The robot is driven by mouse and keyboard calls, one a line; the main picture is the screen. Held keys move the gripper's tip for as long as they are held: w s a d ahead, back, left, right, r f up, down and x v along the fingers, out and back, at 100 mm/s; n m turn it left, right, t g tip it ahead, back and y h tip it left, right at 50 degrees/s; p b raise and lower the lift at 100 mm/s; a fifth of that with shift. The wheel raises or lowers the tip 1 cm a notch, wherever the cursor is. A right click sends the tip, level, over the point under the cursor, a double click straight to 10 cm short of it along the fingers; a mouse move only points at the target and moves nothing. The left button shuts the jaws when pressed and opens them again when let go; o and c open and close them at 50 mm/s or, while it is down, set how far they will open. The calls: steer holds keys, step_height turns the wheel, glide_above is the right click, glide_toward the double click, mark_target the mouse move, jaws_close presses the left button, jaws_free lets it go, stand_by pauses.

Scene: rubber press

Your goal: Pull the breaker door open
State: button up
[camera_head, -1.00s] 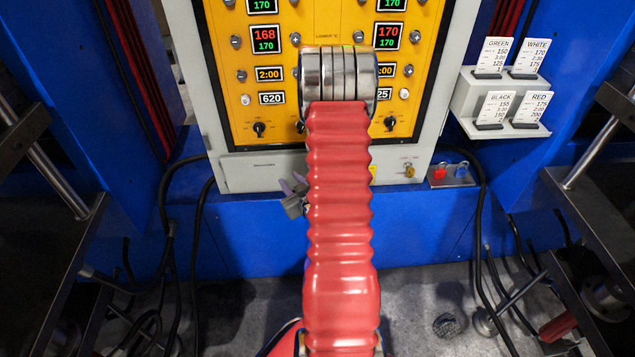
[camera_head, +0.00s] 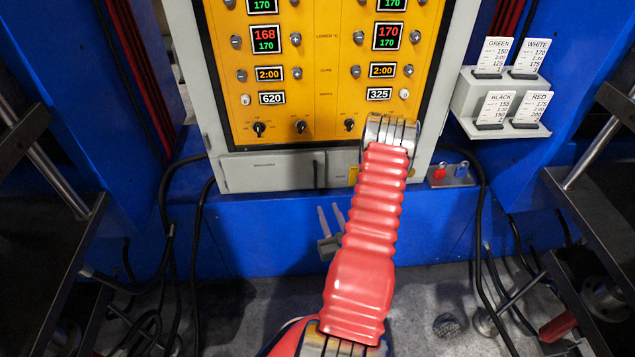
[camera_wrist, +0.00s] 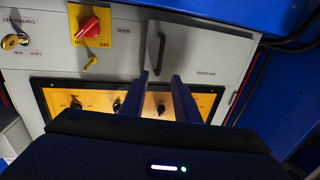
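The breaker door (camera_head: 262,172) is a grey panel at the lower left of the control cabinet, and it looks shut. Its dark upright handle (camera_head: 316,174) is at the door's right end. In the wrist view, which is upside down, the door (camera_wrist: 205,55) has a "BREAKERS" label, and the handle (camera_wrist: 161,52) shows beyond the fingertips, roughly in line with the gap. My gripper (camera_head: 330,208) is below and slightly right of the handle in the head view. Its two fingers (camera_wrist: 162,76) are apart with nothing between them. I see no contact with the handle.
A red rotary switch (camera_wrist: 90,25) on a yellow plate and a key switch (camera_wrist: 14,41) are beside the door. Yellow control panel (camera_head: 318,75) with knobs is above. A small shelf (camera_head: 452,178) with red and blue items is at right. Black cables hang either side.

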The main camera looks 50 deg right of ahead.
mark_target(316, 180)
steer(key=shift+w+d, duration=0.1)
steer(key=shift+w, duration=0.05)
steer(key=x, duration=1.3)
steer(key=shift+w+d, duration=0.15)
steer(key=shift+w, duration=0.05)
steer(key=shift+c, duration=0.2)
jaws_close()
stand_by(0.5)
